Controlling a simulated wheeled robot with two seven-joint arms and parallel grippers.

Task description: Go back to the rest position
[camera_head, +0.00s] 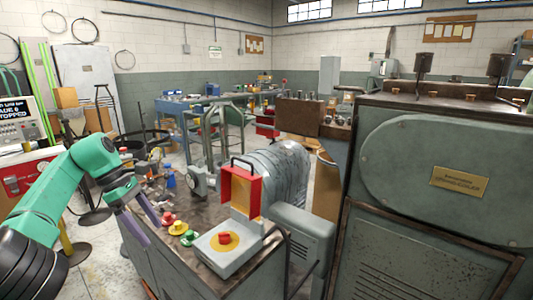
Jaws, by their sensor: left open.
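My left arm, green and black, comes in from the left, and its gripper (143,218) hangs over the left edge of the bench. Its two purple-grey fingers are apart with nothing visible between them. My right gripper does not show in this view.
A grey box with a red button on a yellow disc (225,239) sits at the bench's front. Behind it stand a red frame (240,190) and a grey ribbed cylinder (284,170). A large green machine (440,180) blocks the right. Some floor is bare at lower left.

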